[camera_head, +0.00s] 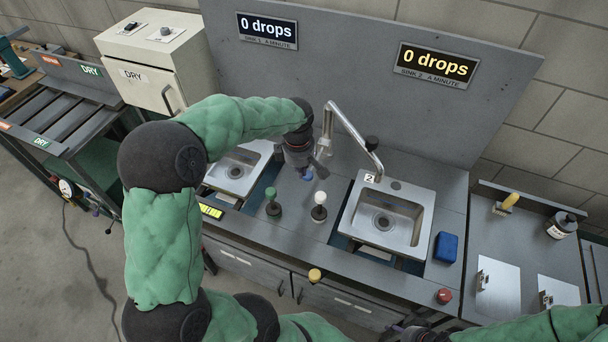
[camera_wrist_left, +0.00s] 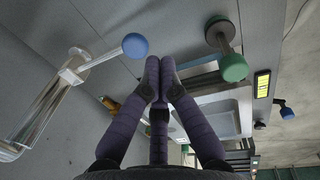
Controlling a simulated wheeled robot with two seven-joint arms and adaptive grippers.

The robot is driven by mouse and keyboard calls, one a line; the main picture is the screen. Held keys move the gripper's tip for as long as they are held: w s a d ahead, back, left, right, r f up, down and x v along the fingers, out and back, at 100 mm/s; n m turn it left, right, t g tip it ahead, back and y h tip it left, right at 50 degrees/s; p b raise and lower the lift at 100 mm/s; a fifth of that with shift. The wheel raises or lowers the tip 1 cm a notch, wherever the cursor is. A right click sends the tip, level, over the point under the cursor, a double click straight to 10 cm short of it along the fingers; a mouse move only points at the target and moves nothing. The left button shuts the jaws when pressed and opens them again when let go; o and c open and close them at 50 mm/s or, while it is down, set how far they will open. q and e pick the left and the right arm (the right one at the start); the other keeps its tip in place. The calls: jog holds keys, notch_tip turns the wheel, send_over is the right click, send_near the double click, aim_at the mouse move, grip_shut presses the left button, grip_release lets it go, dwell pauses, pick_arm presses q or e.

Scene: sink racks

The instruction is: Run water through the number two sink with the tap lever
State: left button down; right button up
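The number two sink (camera_head: 380,222) is a steel basin with a "2" tag at its back left corner, and I see no water in it. A chrome tap (camera_head: 350,128) rises to its left, its spout reaching toward this sink. In the left wrist view the tap (camera_wrist_left: 45,110) has a short arm with a blue ball (camera_wrist_left: 135,46). A bit of blue (camera_head: 307,175) shows below my left gripper (camera_head: 303,168). In the left wrist view the fingers of my left gripper (camera_wrist_left: 160,62) are together and empty, right beside the blue ball.
Green (camera_head: 272,206) and white (camera_head: 319,205) knobs stand on posts between the sinks. The number one sink (camera_head: 238,172) is partly hidden by my arm. The sink two display (camera_head: 436,66) reads 0 drops. A blue block (camera_head: 445,247) lies right of sink two.

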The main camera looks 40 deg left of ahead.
pick_arm(q)
jog(key=shift+s+d+r, duration=0.15)
jog(key=shift+s+r, duration=0.1)
jog(key=shift+r, duration=0.35)
jog(key=shift+s+d+r, duration=0.1)
jog(key=shift+s+r, duration=0.1)
jog(key=shift+r, duration=0.35)
